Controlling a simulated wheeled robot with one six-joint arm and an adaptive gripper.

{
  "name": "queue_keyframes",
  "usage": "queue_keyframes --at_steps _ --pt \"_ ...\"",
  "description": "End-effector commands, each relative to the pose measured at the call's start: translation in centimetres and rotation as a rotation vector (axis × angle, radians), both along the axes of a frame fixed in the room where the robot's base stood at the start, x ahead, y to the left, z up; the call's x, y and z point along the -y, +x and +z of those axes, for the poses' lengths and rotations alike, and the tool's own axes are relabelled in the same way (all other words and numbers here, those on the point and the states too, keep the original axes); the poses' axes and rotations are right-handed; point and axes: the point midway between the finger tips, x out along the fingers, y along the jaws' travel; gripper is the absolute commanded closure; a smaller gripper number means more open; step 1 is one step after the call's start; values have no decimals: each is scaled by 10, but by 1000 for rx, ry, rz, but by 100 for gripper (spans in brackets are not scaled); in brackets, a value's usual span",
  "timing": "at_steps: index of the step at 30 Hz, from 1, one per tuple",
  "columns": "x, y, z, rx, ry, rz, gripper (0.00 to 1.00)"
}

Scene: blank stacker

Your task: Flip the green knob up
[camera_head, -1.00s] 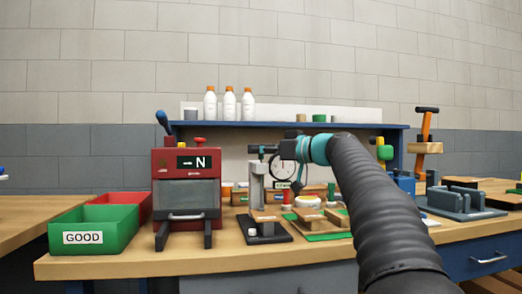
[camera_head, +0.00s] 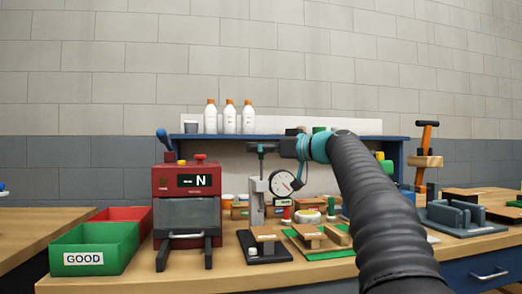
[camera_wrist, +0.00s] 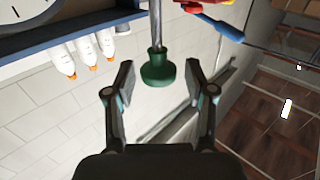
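The green knob (camera_wrist: 158,70) sits at the end of a thin metal rod in the wrist view, where the scene appears upside down. It lies between the two spread fingers of my gripper (camera_wrist: 159,88), with visible gaps on both sides, so the gripper is open and holds nothing. How far the knob is in depth from the fingertips is hard to tell. In the head view my gripper (camera_head: 265,147) is above the grey stand (camera_head: 257,203), left of the dial gauge (camera_head: 283,184). The knob is not clear there.
The red machine (camera_head: 187,182) with its blue-handled lever stands left of my gripper. The blue shelf (camera_head: 215,139) with white bottles (camera_head: 229,118) is behind. Small wooden fixtures (camera_head: 307,232) crowd the bench below. A green GOOD bin (camera_head: 118,247) is far left.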

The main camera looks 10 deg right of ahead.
Motion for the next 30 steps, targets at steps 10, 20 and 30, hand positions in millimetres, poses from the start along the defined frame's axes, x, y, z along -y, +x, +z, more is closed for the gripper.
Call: queue_keyframes --at_steps 10,20,30 --pt "7 -6 -1 -3 -1 0 45" --pt "49 -48 -1 -3 -1 -3 45" --pt "81 -81 -1 -3 0 -1 45"
